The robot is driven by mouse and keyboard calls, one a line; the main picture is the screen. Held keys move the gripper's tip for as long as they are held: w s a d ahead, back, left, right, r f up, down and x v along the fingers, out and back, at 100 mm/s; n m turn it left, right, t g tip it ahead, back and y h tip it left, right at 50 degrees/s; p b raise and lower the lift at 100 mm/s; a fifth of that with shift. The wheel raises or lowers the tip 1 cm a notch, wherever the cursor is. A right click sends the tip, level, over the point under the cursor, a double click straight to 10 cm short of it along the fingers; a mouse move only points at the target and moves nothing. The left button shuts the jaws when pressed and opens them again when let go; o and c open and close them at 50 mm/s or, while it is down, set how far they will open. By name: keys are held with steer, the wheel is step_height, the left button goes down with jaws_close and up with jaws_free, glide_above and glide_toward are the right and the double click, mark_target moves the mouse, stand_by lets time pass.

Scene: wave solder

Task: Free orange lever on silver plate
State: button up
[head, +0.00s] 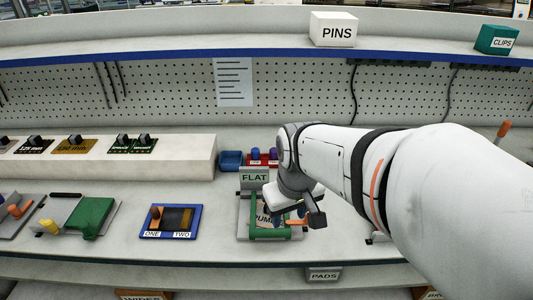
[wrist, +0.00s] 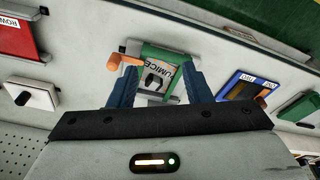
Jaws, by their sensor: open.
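A silver plate (head: 243,222) carries a green frame (head: 268,234) around a grey block lettered PUMICE (wrist: 157,76). An orange lever (head: 297,222) sits at its right side in the head view. In the wrist view the orange lever (wrist: 116,60) stands at the plate's left edge, beside one fingertip. My wrist covers part of the plate in the head view. I cannot tell whether the fingers touch anything.
A FLAT sign (head: 254,178) stands behind the plate. A blue bin (head: 231,160) is behind. Bare bench lies between the fixtures.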

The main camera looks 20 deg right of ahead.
steer(key=w+d+f+n, duration=0.1)
steer(key=w+d+f, duration=0.1)
steer(key=w+d, duration=0.1)
steer(key=w+d+f+n+g, duration=0.1)
steer(key=w+d+f, duration=0.1)
steer(key=w+d, duration=0.1)
steer(key=w+d+f+n+g, duration=0.1)
steer(key=w+d+f+n, duration=0.1)
steer(key=d, duration=0.2)
steer(key=shift+w+f+p, duration=0.2)
steer(key=shift+w+p, duration=0.1)
steer(key=shift+w, duration=0.1)
steer(key=shift+w+d+f+n, duration=0.1)
steer(key=shift+d+f+n, duration=0.15)
steer(key=shift+f, duration=0.4)
step_height(320, 180, down, 7)
steer(key=shift+r, duration=0.1)
steer(key=shift+c, duration=0.4)
jaws_close()
